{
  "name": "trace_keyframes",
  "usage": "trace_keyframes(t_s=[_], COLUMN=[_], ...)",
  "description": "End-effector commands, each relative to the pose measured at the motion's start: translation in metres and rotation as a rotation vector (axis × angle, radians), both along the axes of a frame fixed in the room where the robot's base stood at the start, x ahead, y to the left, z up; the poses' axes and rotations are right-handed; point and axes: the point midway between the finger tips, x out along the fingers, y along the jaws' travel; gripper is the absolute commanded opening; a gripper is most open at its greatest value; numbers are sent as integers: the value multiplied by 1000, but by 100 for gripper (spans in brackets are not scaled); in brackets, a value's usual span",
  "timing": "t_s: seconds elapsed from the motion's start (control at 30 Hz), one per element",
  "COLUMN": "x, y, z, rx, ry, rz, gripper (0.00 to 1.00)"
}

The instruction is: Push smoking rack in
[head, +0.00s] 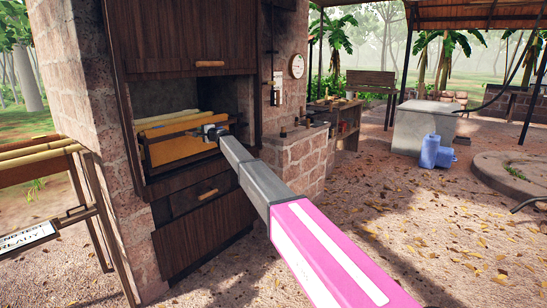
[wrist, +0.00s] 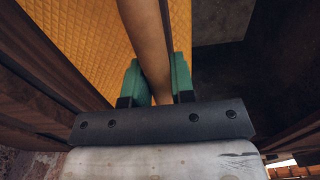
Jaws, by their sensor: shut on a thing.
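The smoking rack (head: 176,149) sits in the dark opening of the brick-and-wood smokehouse (head: 185,97). Orange-yellow latex sheets hang over its poles. My gripper (head: 213,131) is at the rack's right front, at the mouth of the opening. In the wrist view my gripper's green fingers (wrist: 155,72) are shut around a brown wooden bar (wrist: 146,30), apparently part of the rack. A quilted orange sheet (wrist: 75,35) hangs to the left of the bar. The rack's far end and inner supports are hidden.
A wooden door panel with a handle (head: 210,64) is above the opening. A drawer (head: 200,193) and lower panel are below. A stand with pale rolls (head: 38,155) is at left. A brick counter (head: 297,160) stands at right. Leaf-strewn ground lies open.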

Motion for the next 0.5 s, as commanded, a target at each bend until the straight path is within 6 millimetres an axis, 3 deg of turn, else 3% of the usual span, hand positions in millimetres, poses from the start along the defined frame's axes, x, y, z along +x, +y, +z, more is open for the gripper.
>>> trace_keyframes(t_s=[0.5], x=[27], y=[33], z=[0], rx=[0], ry=[0], rz=[-1], gripper=[0])
